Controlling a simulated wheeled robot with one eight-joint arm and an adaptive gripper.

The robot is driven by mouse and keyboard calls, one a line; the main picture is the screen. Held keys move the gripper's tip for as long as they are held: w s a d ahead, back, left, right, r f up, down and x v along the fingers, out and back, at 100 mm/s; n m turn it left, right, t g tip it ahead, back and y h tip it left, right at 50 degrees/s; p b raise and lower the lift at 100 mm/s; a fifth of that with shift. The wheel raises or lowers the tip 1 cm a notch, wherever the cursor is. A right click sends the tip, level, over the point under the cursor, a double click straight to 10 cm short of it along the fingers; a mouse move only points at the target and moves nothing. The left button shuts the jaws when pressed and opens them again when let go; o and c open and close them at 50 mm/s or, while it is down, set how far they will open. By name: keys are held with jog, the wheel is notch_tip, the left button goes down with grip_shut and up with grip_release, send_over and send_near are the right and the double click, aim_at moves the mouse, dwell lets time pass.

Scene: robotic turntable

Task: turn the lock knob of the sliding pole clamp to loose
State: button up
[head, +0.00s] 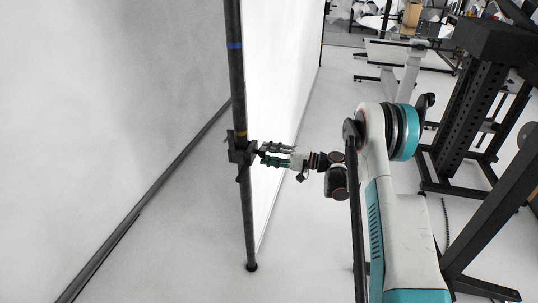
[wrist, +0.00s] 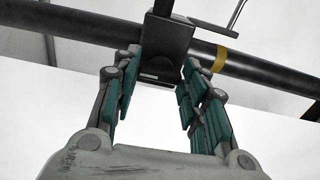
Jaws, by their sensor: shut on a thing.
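The dark sliding pole clamp (head: 238,152) sits on an upright black pole (head: 237,85), just below a yellow band. In the wrist view the clamp (wrist: 168,36) is a dark block on the pole (wrist: 85,24), which crosses the picture. My gripper (head: 264,154) reaches the clamp from the right, roughly level. In the wrist view my gripper (wrist: 158,68) has its teal-padded fingers on both sides of the dark part at the clamp's near face. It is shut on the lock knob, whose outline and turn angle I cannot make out.
A thin metal lever (wrist: 234,16) sticks out beside the clamp. The pole has a blue band (head: 234,45) higher up and a foot (head: 251,267) on the floor. A pale wall stands behind it. Black frames (head: 480,110) stand at the right; the floor around the pole is clear.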

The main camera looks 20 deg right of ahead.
jog(key=o, duration=1.1)
jog(key=shift+c, duration=0.2)
jog(key=v, duration=1.2)
